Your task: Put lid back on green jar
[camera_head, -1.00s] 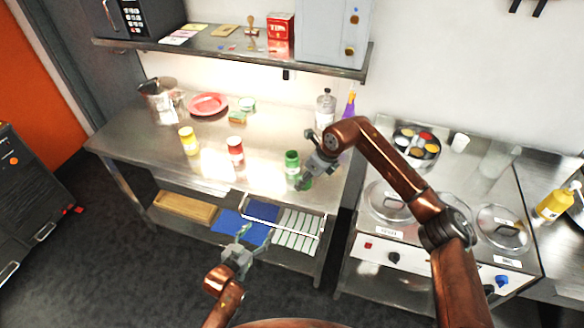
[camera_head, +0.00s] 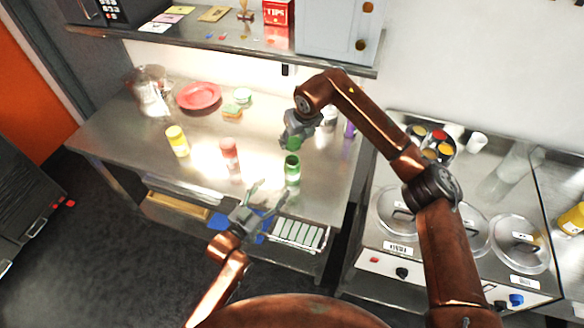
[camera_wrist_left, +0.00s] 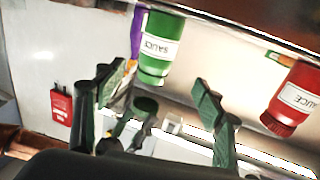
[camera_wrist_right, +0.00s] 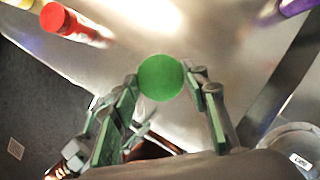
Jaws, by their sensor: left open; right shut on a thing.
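The green jar (camera_head: 292,172) stands upright on the steel table in the head view. It also shows upside down in the left wrist view (camera_wrist_left: 158,48), with a white SAUCE label. My right gripper (camera_head: 295,138) is shut on the green lid (camera_head: 293,144), a little above the jar's mouth with a gap between them. The lid shows as a green disc (camera_wrist_right: 160,77) between the fingertips in the right wrist view, and the jar is hidden there. My left gripper (camera_head: 260,197) is open and empty, left of and in front of the jar.
A red jar (camera_head: 229,155) and a yellow jar (camera_head: 177,141) stand left of the green jar. A red plate (camera_head: 198,96) and a sponge (camera_head: 232,110) lie further back. A purple bottle (camera_wrist_right: 296,7) is near the table's right end. A shelf (camera_head: 180,42) overhangs the back.

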